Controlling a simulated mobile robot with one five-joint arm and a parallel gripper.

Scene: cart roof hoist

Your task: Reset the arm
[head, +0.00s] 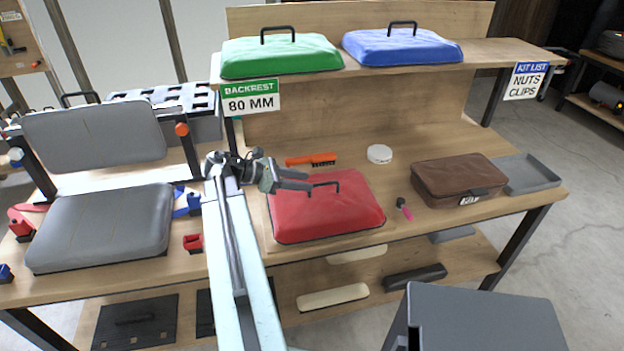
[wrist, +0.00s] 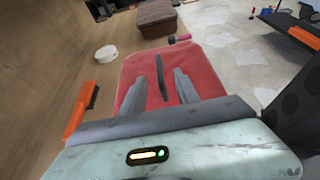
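My gripper (head: 309,181) hangs over the left part of a red padded cover (head: 330,215) on the bench. Its two fingers stand apart with nothing gripped between them. In the wrist view my gripper (wrist: 159,77) points along the red cover (wrist: 205,62), and the cover's dark handle (wrist: 161,78) shows between the fingers. The fingers look clear of the handle, but how far above it they are is hard to tell. My arm reaches up from the bottom of the head view.
A green cover (head: 280,57) and a blue cover (head: 402,47) sit on the upper shelf. An orange brush (head: 311,160), a white round tin (head: 379,154), a pink-handled tool (head: 405,209), a brown case (head: 458,180) and a grey tray (head: 527,174) surround the red cover. A grey seat (head: 100,227) stands left.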

